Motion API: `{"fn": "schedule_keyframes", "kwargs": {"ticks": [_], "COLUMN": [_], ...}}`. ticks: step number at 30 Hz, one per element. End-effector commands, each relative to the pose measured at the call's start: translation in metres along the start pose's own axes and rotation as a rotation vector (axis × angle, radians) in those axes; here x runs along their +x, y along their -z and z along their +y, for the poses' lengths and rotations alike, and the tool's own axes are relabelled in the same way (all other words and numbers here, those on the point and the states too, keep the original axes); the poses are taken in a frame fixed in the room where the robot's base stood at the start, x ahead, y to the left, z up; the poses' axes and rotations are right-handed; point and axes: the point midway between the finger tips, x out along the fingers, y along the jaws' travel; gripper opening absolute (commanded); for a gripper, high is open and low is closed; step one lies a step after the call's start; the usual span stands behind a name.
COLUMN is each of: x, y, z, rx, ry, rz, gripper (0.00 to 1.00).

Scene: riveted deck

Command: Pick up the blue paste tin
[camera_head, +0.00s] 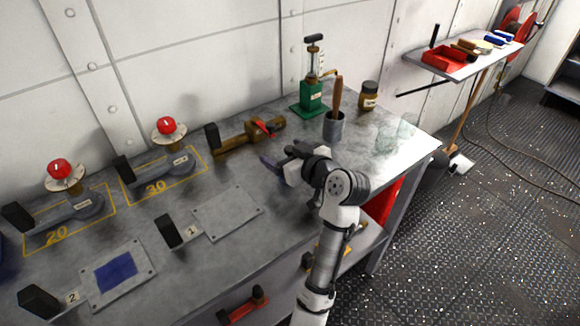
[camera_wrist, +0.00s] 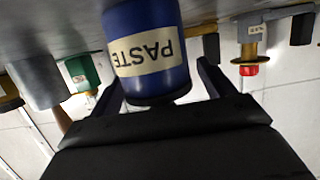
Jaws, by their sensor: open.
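The blue paste tin (camera_wrist: 148,50) shows large in the wrist view, which is upside down. It is a blue cylinder with a cream label reading PASTE, and it stands on the grey bench top (camera_head: 245,172). My gripper (camera_wrist: 162,88) is open, with one dark finger on each side of the tin. I cannot tell whether either finger touches it. In the head view my gripper (camera_head: 282,160) is low over the bench. A small bluish shape shows at its tip, and the rest of the tin is hidden there.
Behind my gripper stand a brown tool (camera_head: 248,136), a green pump (camera_head: 312,88), a grey cup (camera_head: 334,127) with a wooden handle in it, and a brown jar (camera_head: 369,96). Red-topped fittings (camera_head: 169,131) stand at left. A bare plate (camera_head: 228,213) lies nearer the front.

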Motion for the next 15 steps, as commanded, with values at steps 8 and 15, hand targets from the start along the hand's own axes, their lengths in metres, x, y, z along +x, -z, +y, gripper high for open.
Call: {"fn": "schedule_keyframes", "kwargs": {"ticks": [8,15], "x": [-0.0004,-0.0006], "y": [-0.0001,0.0001], "z": [0.0001,0.0001], "rx": [0.0,0.0], "ry": [0.0,0.0], "rz": [0.0,0.001], "gripper": [0.62,0.3]}}
